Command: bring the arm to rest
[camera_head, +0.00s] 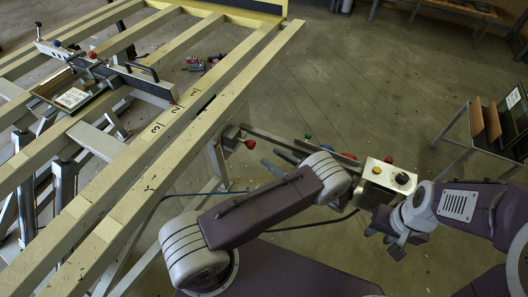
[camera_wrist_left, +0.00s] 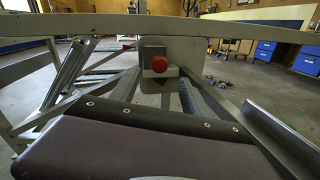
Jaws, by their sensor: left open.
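My left arm bends in the middle of the head view. Its gripper (camera_head: 284,160) is open and empty, partly hidden behind the purple arm link, and hangs beside the right side of the tilting frame (camera_head: 165,140). My right gripper (camera_head: 388,240) is at the right, over the floor; its fingers are too small and dark to judge. In the left wrist view, the frame's pale rail (camera_wrist_left: 90,24) crosses the top, with a grey box and red button (camera_wrist_left: 159,64) below it.
A clamp-like tool with dark bars (camera_head: 110,72) lies across the frame's slats. A control box (camera_head: 390,176) with a yellow button and black knob stands close to my arms. A rack with brown boards (camera_head: 486,125) is at the right. The floor (camera_head: 350,80) behind is open.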

